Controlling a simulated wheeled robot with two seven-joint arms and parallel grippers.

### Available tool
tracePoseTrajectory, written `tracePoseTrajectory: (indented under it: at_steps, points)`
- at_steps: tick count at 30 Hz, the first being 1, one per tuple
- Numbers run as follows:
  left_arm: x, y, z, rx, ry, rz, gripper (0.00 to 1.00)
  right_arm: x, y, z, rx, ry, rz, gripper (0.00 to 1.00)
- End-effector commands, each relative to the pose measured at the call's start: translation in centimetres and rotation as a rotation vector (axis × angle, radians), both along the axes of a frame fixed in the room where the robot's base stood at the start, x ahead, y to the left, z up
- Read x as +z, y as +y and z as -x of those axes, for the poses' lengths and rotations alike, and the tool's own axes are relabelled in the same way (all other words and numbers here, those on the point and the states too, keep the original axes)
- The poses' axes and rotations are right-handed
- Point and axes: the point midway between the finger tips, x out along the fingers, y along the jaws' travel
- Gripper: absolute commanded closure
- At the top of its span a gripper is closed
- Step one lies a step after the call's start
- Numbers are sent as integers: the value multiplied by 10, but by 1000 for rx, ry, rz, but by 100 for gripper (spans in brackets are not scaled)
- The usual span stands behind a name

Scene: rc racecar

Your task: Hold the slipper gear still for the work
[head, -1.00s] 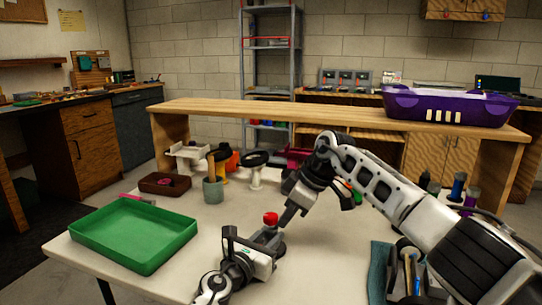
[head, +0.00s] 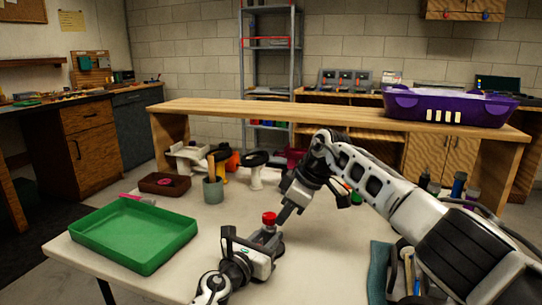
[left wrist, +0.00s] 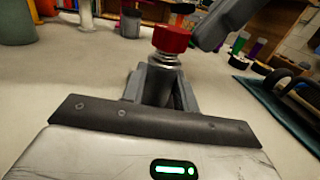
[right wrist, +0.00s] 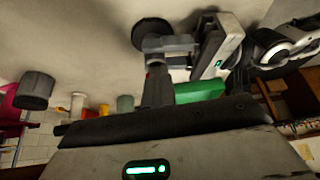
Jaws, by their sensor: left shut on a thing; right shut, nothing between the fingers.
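An upright piece with a red cap (head: 269,218) and a silver collar, probably the slipper gear, stands at the front middle of the white table. The cap also shows in the left wrist view (left wrist: 171,39). My left gripper (head: 268,240) is shut on its lower part, with grey fingers on both sides. A dark round disc shows beyond the left fingers in the right wrist view (right wrist: 152,33); I cannot tell whether it is the base. My right gripper (head: 285,214) is shut and empty, its tips close beside the red cap; contact cannot be told.
A green tray (head: 80,240) lies at the left, with a brown bowl (head: 150,183) and a grey-green cup (head: 213,191) behind. White stands and a black wheel are at the back. A blue mat (head: 378,270) with tools lies at the right.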

Motion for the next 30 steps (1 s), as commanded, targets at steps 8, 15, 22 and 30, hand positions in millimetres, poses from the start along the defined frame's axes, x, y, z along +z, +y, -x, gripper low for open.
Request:
tracePoseTrajectory:
  at_steps: [8,15,22,30]
  points:
    - [1,-7,3,-17,-3,-3,95,1,5,-1,3,-6,-6,100]
    - [2,-9,3,-20,-3,-3,95,1,6,-1,5,-7,-8,100]
    - [2,-9,3,-21,-3,-2,95,1,2,2,6,-7,-9,100]
    - [1,-8,3,-18,-2,-3,95,18,0,3,6,-9,-9,100]
